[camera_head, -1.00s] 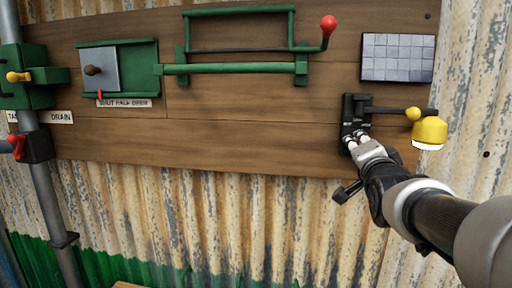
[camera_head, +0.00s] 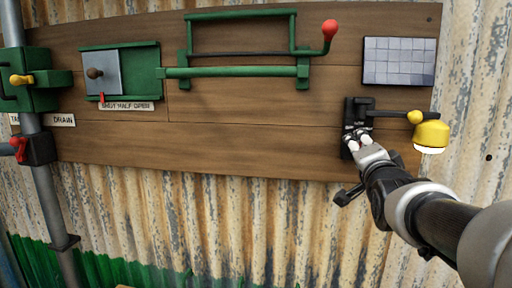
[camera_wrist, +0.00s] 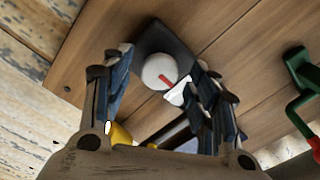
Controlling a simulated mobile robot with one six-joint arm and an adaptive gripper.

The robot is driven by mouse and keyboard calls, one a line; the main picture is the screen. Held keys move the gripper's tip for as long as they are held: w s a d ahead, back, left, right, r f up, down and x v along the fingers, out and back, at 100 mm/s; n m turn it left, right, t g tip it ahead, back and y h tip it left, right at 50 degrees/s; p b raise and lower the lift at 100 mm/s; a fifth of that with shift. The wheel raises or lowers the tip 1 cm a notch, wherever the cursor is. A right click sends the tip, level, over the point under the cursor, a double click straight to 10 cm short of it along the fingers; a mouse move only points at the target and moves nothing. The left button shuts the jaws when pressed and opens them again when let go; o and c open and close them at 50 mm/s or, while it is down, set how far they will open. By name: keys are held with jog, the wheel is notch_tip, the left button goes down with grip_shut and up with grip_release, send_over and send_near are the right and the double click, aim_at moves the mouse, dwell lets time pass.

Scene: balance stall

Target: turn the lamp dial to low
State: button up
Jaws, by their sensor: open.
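The lamp dial (camera_wrist: 158,72) is a round white knob with a red pointer, on a dark plate (camera_wrist: 172,42). In the wrist view it lies between the spread fingers of my gripper (camera_wrist: 162,66). The gripper is open; I see no clear contact with the knob. In the head view my gripper (camera_head: 358,138) is at the lower part of the black lamp mount (camera_head: 358,106) and hides the dial there. The yellow lamp (camera_head: 432,135) hangs on a dark arm to the right. A small white patch beside the dial is partly covered by a finger and unreadable.
A tiled panel (camera_head: 399,61) is above the lamp arm. A green frame with a red-knobbed crank (camera_head: 329,30) is to the upper left. A sliding hatch (camera_head: 104,72) and a pipe with a red valve handle (camera_head: 19,148) are far left. Board left of the dial is bare.

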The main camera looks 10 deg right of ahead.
jog(key=v, duration=1.2)
jog(key=s+a+f+n+g+y+b, duration=0.1)
jog(key=s+a+f+n+g+b, duration=0.3)
jog(key=f, duration=0.9)
jog(key=s+a+f+n+g+y+b, duration=0.2)
jog(key=s+a+f+n+g+b, duration=0.2)
jog(key=s+f, duration=0.6)
jog(key=s+a+f+n+g+y+b, duration=0.2)
jog(key=s+a+f+n+g+b, duration=0.2)
jog(key=f, duration=1.2)
jog(key=s+a+n, duration=0.1)
jog(key=s+n, duration=0.2)
jog(key=shift+s+g, duration=0.3)
jog(key=shift+g, duration=0.1)
jog(key=shift+a, duration=0.1)
jog(key=shift+c, duration=0.5)
